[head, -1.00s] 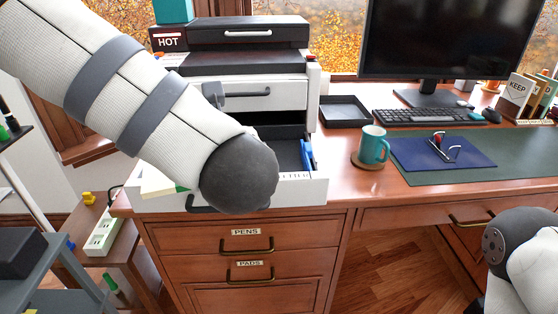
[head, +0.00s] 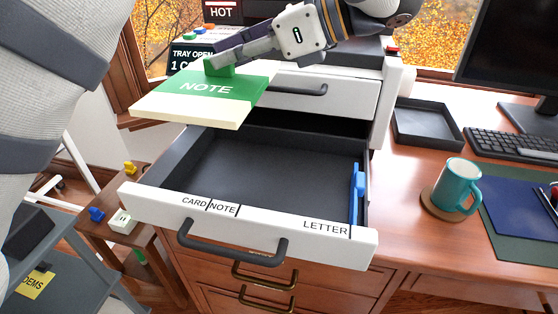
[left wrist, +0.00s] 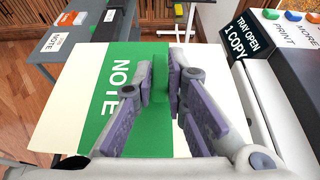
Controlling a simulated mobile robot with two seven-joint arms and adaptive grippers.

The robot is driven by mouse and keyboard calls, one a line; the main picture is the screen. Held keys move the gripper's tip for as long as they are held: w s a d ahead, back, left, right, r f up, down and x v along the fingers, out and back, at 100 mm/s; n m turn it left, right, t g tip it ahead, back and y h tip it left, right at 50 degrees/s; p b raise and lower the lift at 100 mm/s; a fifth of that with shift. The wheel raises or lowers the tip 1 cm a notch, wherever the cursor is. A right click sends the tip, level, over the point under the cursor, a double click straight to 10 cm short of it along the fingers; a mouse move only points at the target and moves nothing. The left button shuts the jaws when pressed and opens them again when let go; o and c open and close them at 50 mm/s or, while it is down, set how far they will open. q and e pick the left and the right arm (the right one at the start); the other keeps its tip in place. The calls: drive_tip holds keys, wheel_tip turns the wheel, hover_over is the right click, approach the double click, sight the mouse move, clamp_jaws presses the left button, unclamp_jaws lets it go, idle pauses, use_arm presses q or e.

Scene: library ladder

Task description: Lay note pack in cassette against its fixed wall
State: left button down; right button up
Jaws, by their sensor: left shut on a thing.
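The note pack (head: 205,95) is a flat cream stack with a green band reading NOTE and a raised green tab. My left gripper (head: 225,62) is shut on that tab and holds the pack about level, above the left rear of the cassette. The left wrist view shows the fingers (left wrist: 160,85) on either side of the tab, over the pack (left wrist: 75,105). The cassette (head: 262,160) is pulled out and empty but for a blue guide (head: 356,192) at its right side. Its white front reads CARD, NOTE and LETTER. The pack hides its rear left corner. My right gripper is out of view.
The printer body (head: 335,95) stands behind the cassette. A black tray (head: 428,125) and a teal mug (head: 456,186) on a coaster are on the desk to the right.

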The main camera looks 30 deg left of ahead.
use_arm(q)
drive_tip(key=f, duration=1.2)
drive_tip(key=shift+s+f+b, duration=0.1)
drive_tip(key=shift+s+b, duration=0.2)
drive_tip(key=shift+s, duration=0.05)
wheel_tip(320, 180, down, 5)
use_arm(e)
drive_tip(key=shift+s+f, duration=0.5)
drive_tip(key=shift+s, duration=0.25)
use_arm(q)
drive_tip(key=shift+f, duration=0.15)
drive_tip(key=c, duration=1.6)
unclamp_jaws()
